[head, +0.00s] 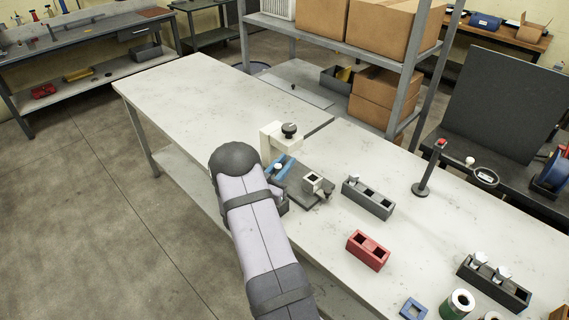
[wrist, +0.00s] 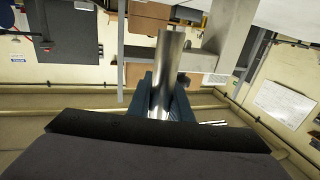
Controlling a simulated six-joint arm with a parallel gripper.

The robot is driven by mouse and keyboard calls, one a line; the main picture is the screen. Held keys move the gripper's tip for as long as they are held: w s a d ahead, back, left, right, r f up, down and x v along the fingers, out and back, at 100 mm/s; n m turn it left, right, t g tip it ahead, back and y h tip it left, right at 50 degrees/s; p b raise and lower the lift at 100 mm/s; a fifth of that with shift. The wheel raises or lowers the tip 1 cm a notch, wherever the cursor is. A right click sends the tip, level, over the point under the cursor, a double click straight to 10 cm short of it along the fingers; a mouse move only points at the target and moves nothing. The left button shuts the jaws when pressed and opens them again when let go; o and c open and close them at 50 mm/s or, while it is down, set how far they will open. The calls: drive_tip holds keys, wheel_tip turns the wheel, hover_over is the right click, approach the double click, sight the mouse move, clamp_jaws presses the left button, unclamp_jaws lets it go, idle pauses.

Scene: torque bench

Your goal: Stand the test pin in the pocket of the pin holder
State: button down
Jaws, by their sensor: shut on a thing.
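The test pin is a shiny metal cylinder (wrist: 169,62) in the wrist view, standing out from between the dark blue fingers of my gripper (wrist: 166,102). The fingers are shut on its lower part. In the head view my arm hides most of the gripper, near the small fixture on the bench. A dark grey block (head: 377,205) with square pockets is to the right, with a light-topped piece in its left end. A red block (head: 366,257) with pockets is nearer. I cannot tell for sure which block is the pin holder.
The fixture has a cream bracket (head: 268,143), a black knob and a grey base. Another dark block (head: 486,288) holds light-topped pieces at the lower right. A dark post (head: 424,180), a green-banded can (head: 457,305) and a blue frame (head: 407,309) stand around. The bench's left half is mostly clear.

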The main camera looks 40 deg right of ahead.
drive_tip(key=shift+f+b, duration=2)
drive_tip(key=shift+f, duration=0.35)
drive_tip(key=shift+f, duration=1.35)
drive_tip(key=shift+f, duration=0.35)
drive_tip(key=shift+f, duration=1.4)
idle(2.6)
